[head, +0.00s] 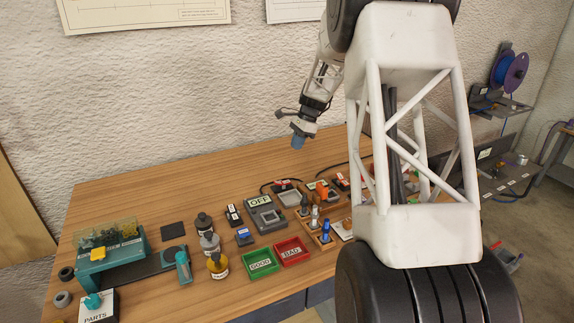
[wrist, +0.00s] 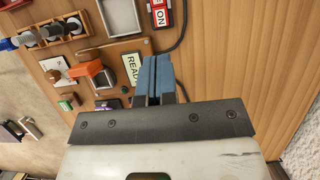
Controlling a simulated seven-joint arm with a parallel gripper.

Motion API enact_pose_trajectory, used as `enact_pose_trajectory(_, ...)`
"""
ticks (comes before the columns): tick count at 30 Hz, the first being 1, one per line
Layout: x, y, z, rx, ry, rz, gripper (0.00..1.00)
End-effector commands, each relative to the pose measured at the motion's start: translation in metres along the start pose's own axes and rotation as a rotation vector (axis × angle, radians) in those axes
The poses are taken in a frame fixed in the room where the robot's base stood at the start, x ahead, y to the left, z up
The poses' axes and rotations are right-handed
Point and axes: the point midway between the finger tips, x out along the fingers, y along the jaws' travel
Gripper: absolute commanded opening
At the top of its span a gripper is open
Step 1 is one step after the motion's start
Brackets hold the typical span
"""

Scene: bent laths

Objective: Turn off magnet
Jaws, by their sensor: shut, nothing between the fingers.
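A red switch (wrist: 163,14) with a white ON label shows at the top of the wrist view, with a black cable beside it. It appears to be the small red and white piece (head: 283,185) behind a grey tray in the head view. No label naming the magnet is readable. My gripper (wrist: 154,78) has blue fingers, shut with nothing between them. It hangs above the back of the table in the head view (head: 298,143), apart from the switch. In the wrist view the fingertips point toward the switch.
A grey tray (wrist: 121,17), a READY sign (wrist: 132,68) and an orange device (wrist: 86,68) lie near the switch. A device with an OFF display (head: 265,213), a green GOOD tray (head: 262,275) and a red BAD tray (head: 291,262) stand further forward. The table's back left is clear.

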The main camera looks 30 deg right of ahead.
Motion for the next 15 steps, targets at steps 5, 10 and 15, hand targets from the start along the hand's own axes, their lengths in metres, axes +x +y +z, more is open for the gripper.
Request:
enact_pose_trajectory(5, -0.0002, 0.0030, 0.0053, -0.001, -0.062, 0.000, 0.00)
enact_pose_trajectory(10, 0.0006, 0.0036, 0.0068, -0.001, -0.080, 0.000, 0.00)
enact_pose_trajectory(15, 0.0005, 0.0035, 0.0068, -0.001, -0.080, 0.000, 0.00)
